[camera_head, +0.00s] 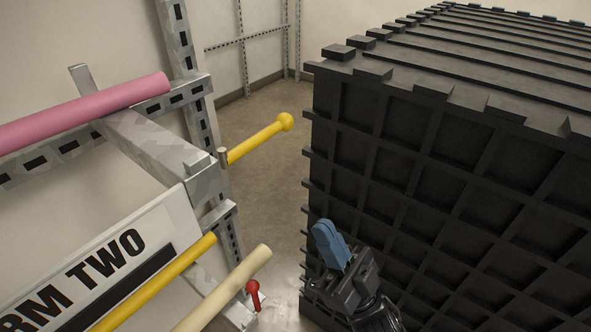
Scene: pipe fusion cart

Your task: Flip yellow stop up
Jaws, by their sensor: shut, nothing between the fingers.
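The yellow stop (258,139) is a yellow rod with a ball at its free end. It sticks out to the right from a small metal pivot pin at the end of a grey rack arm (160,145), slanting upward in the picture. My gripper (328,240), black with blue fingertips, is at the lower middle right. It is shut and empty, below and to the right of the stop in the picture, apart from it. The fingers point up and to the left.
A pink pipe (90,110) lies across the rack arm. A yellow pipe (160,280) and a cream pipe (225,285) lie lower, near a red knob (253,288) and a sign (100,265). A large black gridded block (450,150) fills the right, close to my gripper.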

